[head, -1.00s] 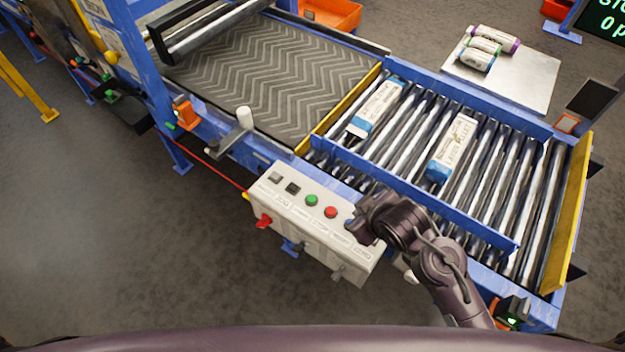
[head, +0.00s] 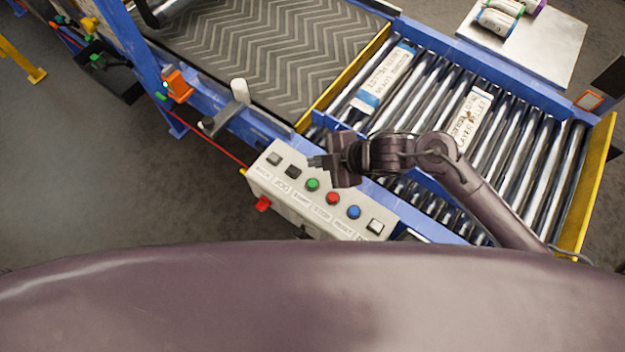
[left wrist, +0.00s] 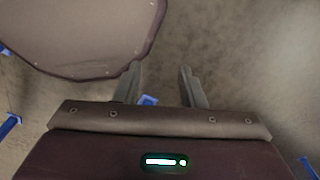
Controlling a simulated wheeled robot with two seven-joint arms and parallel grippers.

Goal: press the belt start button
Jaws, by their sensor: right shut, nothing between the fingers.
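The grey-white control box (head: 290,212) has a row of buttons on its top face. The green button (head: 313,184), with a label below it that seems to read START, sits between a black button (head: 292,172) and the red button (head: 333,198). My right gripper (head: 315,161) is shut and empty, its tips pointing left. In the head view it appears just above and behind the green button, which is uncovered; its height above the box is hard to tell. My left gripper (left wrist: 158,82) shows only in the left wrist view, fingers apart and empty, over bare floor.
A blue button (head: 353,212) and a white button (head: 375,226) sit farther right on the box. A red knob (head: 262,204) is on its front. A white post (head: 239,90) stands left.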

